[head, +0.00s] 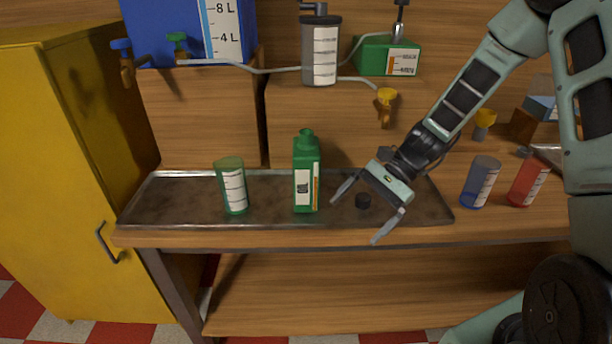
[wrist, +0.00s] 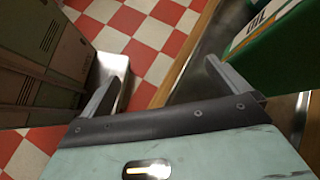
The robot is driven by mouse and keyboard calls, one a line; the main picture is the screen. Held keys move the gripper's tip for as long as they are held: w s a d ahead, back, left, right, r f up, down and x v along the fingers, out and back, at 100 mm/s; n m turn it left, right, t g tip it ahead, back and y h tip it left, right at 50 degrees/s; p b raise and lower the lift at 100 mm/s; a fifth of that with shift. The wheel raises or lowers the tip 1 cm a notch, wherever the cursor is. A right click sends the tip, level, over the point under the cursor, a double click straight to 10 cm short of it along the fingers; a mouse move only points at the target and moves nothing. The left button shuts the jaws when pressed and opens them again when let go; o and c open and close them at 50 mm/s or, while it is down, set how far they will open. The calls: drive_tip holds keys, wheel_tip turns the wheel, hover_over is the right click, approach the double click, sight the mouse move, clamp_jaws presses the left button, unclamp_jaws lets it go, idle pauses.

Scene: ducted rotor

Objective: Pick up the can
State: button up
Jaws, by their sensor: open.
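A green can-like bottle (head: 306,180) with a short neck, a cap and a white and orange label stands upright on the metal tray, left of my gripper. Its green side (wrist: 275,50) appears large at the upper right of the wrist view. My gripper (head: 355,221) is open and empty over the tray's front right part, with its fingers pointing down and left. A gap shows between it and the bottle. In the wrist view, the space between the fingertips (wrist: 162,71) shows only floor and the bench edge.
A green cup (head: 232,188) stands left on the metal tray (head: 180,195). A blue cup (head: 480,182) and a red bottle (head: 528,183) stand right. Taps and tubing hang behind. A yellow cabinet (head: 60,170) stands left.

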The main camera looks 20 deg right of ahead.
sight(306, 172)
drive_tip(key=w+m+t+y, duration=0.1)
drive_tip(key=w+m+y, duration=0.2)
drive_tip(key=w+d+m+t+y, duration=0.1)
drive_tip(key=w, duration=0.1)
drive_tip(key=shift+w+r+t, duration=0.1)
drive_tip(key=shift+r+t, duration=0.2)
drive_tip(key=shift+r, duration=0.05)
drive_tip(key=w+d+m+t+y, duration=0.1)
drive_tip(key=w+d+r+m+t+y, duration=0.1)
drive_tip(key=w, duration=0.1)
drive_tip(key=w+d+m+t, duration=0.1)
drive_tip(key=m+t, duration=0.1)
drive_tip(key=shift+w+r+y, duration=0.35)
drive_tip(key=shift+r+y, duration=0.05)
drive_tip(key=shift+w+r+m+t, duration=0.15)
drive_tip(key=shift+w+m+t, duration=0.15)
drive_tip(key=x, duration=0.5)
drive_tip(key=shift+p, duration=0.4)
drive_tip(key=shift+p+x, duration=0.5)
drive_tip(key=shift+x, duration=2.85)
drive_tip(key=shift+w, duration=0.1)
drive_tip(key=c, duration=1.2)
